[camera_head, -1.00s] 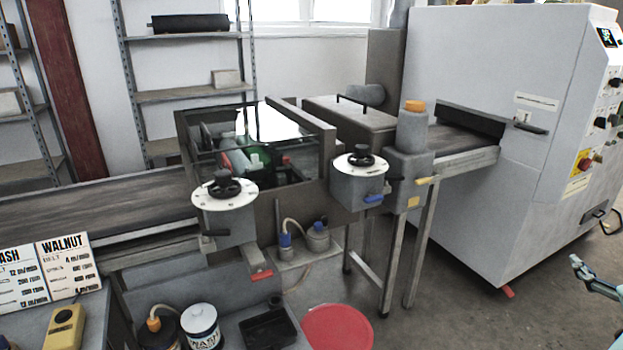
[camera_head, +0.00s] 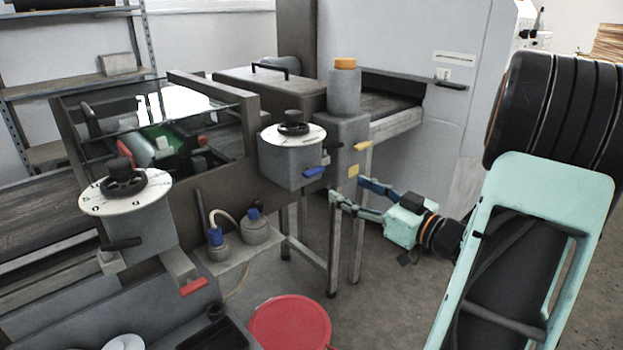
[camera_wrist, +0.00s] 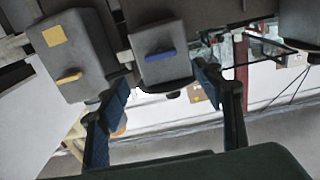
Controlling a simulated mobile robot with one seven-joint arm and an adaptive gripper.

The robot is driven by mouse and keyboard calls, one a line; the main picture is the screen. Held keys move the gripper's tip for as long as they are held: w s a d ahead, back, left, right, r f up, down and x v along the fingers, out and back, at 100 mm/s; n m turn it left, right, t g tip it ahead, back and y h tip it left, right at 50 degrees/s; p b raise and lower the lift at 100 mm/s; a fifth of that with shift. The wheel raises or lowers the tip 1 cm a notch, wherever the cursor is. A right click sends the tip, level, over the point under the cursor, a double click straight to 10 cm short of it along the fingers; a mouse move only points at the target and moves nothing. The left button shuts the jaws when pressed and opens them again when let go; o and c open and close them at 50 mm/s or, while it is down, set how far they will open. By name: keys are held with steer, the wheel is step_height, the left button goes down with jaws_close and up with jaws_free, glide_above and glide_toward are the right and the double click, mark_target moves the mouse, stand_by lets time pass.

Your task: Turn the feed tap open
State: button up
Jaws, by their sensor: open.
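No label marks the feed tap; several coloured levers show. A blue lever (camera_head: 314,172) sits low on the grey box under the right dial (camera_head: 293,136); it lies level. A yellow lever (camera_head: 362,146) is on the grey post to its right. A red lever (camera_head: 194,287) is low at the left. My gripper (camera_head: 347,189) is open and empty, just right of and below the blue lever, apart from it. In the wrist view, the blue lever (camera_wrist: 160,55) lies ahead, between my spread fingers (camera_wrist: 164,84); the yellow lever (camera_wrist: 68,77) is left of them.
The left dial (camera_head: 126,192) has a black lever (camera_head: 120,244) below it. Metal legs (camera_head: 334,240) stand behind my gripper. A red round lid (camera_head: 290,322) and small pots (camera_head: 255,227) are below. Open floor (camera_head: 385,300) lies at the right.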

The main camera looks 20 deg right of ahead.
mark_target(317, 174)
steer(key=b+x, duration=0.1)
steer(key=x, duration=0.9)
steer(key=shift+w+a, duration=0.15)
steer(key=shift+w, duration=0.2)
steer(key=shift+c, duration=0.3)
steer(key=c, duration=1.1)
steer(key=shift+f+b, duration=0.1)
steer(key=shift+b, duration=0.35)
steer(key=shift+n+b, duration=6.75)
steer(key=shift+n, duration=2.15)
